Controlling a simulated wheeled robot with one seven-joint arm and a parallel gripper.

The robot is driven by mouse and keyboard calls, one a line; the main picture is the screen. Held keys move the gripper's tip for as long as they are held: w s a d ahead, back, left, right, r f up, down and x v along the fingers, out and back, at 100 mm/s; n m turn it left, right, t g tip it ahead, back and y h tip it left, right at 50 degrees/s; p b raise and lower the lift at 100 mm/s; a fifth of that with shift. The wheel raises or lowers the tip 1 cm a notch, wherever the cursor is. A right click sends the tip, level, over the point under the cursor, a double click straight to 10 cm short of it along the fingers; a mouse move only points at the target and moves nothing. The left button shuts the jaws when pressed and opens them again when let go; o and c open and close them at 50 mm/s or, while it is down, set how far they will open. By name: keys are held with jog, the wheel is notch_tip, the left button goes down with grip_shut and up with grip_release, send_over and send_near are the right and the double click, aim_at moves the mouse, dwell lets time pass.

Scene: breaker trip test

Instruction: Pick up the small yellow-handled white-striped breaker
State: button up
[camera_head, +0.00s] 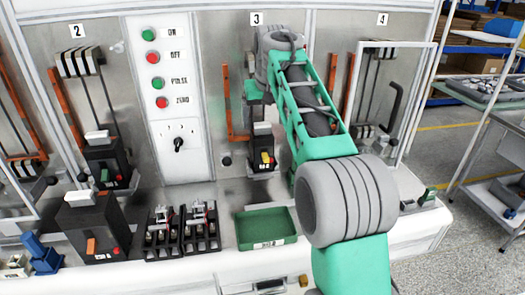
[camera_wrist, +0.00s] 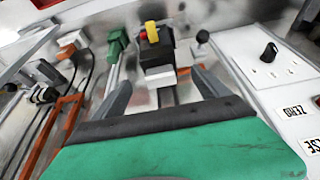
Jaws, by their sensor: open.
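The small black breaker (camera_head: 261,152) with a yellow handle, a red part beside it and a white block on top stands upright at panel 3 in the head view. In the wrist view the breaker (camera_wrist: 155,52) shows its yellow handle on the far side and its white part nearest me. My gripper (camera_wrist: 160,82) is open and empty. Its two dark fingers point toward the breaker, one on each side of its white end in the picture. I cannot tell how much depth separates them. In the head view my arm hides the fingertips.
Another black breaker (camera_head: 106,163) stands at panel 2, and a larger one with an orange handle (camera_head: 93,226) stands in front. Black fuse holders (camera_head: 182,232) and a green tray (camera_head: 266,229) are on the ledge. Orange bars (camera_head: 228,105) and a black knob lever (camera_wrist: 202,40) flank the breaker.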

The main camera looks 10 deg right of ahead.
aim_at(263, 127)
jog(key=x, duration=0.5)
jog(key=shift+w+f+p, duration=0.1)
jog(key=shift+w+p, duration=0.1)
jog(key=shift+p, duration=0.15)
jog(key=shift+c, duration=0.5)
grip_shut()
